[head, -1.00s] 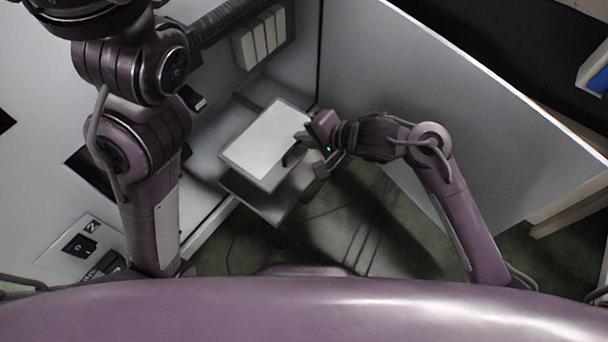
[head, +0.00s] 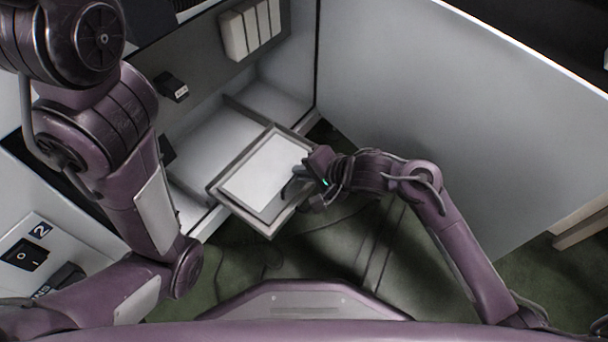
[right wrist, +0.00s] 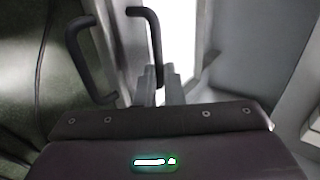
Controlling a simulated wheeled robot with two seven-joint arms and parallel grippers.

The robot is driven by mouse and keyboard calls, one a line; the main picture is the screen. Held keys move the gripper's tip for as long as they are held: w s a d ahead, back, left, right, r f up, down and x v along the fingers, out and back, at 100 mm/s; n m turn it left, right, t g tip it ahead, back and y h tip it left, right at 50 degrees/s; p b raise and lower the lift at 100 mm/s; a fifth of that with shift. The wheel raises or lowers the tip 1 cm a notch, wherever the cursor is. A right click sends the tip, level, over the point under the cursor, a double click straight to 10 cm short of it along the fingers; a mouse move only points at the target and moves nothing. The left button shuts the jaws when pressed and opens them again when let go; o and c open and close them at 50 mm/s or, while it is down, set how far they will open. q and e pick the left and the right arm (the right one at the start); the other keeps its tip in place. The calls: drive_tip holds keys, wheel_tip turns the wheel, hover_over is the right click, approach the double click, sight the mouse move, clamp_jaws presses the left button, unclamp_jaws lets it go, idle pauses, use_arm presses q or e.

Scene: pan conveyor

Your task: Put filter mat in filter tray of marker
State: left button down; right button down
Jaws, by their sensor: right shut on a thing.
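The filter mat (head: 262,176) is a flat white rectangle in the head view. It lies within the outline of the grey-rimmed filter tray (head: 228,203), which sticks out from the machine's front. I cannot tell whether the mat touches the tray floor. My right gripper (head: 303,180) is at the mat's right edge, shut on the mat by its dark handle. In the right wrist view, the fingers (right wrist: 159,90) close at one dark handle, beside a second dark handle (right wrist: 90,60) to the left. The bright mat (right wrist: 178,35) shows behind them. My left gripper is out of view.
A grey panel wall (head: 430,120) stands to the right of the tray. A dark label block (head: 172,87) sits at left. A plate with a "2" and a black switch (head: 22,255) is at lower left.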

drive_tip(key=c, duration=1.5)
unclamp_jaws()
drive_tip(key=shift+c, duration=0.2)
